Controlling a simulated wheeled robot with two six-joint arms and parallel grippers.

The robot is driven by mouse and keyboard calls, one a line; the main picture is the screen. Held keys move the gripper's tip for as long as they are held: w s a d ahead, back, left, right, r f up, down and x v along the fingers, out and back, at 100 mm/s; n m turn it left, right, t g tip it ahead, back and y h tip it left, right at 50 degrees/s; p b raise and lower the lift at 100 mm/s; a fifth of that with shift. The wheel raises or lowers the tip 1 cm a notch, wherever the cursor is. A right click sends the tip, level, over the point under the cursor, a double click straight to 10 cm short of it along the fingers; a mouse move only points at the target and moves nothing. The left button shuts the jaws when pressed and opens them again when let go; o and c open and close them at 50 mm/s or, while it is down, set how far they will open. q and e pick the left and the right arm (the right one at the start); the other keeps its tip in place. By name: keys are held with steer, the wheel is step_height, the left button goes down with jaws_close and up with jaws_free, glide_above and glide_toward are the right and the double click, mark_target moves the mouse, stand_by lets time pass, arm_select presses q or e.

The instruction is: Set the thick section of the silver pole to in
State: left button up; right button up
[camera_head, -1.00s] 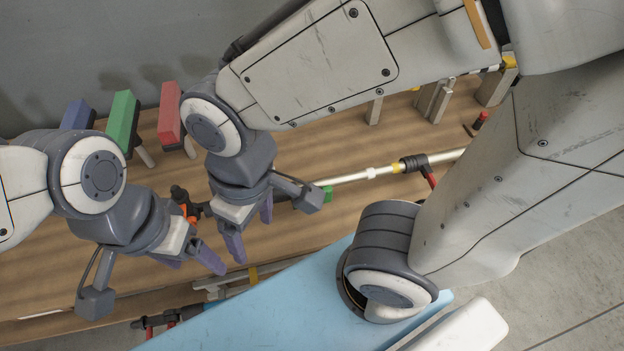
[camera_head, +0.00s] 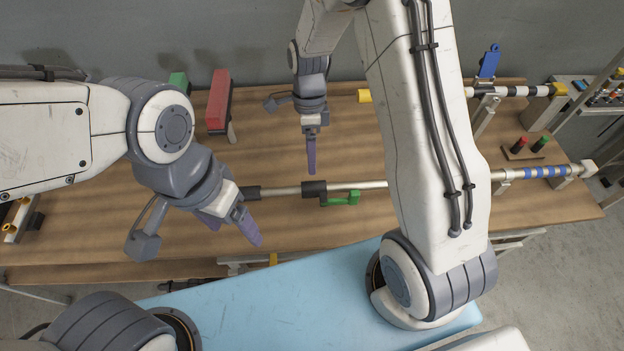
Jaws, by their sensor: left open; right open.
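A silver pole (camera_head: 375,185) runs left to right across the wooden table. A dark clamp (camera_head: 314,190) with a green lever (camera_head: 341,199) sits on it. My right arm's link hides its middle; the right part has blue bands (camera_head: 548,171) and a pale end block. Which section is the thick one I cannot tell. My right gripper (camera_head: 311,160) is open and empty, pointing down, and appears behind the clamp. Neither gripper holds the pole.
A second pole with a yellow end (camera_head: 364,96) and a blue lever (camera_head: 489,60) lies at the back right. Red and green buttons (camera_head: 543,144) stand near the right. A red block (camera_head: 219,100) and a green block stand at the back left. A light-blue surface (camera_head: 270,300) is in front.

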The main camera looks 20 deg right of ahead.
mark_target(312, 183)
steer(key=p+x, duration=0.2)
steer(key=x, duration=0.7)
steer(key=shift+s+f, duration=0.15)
steer(key=shift+f, duration=0.15)
jaws_close()
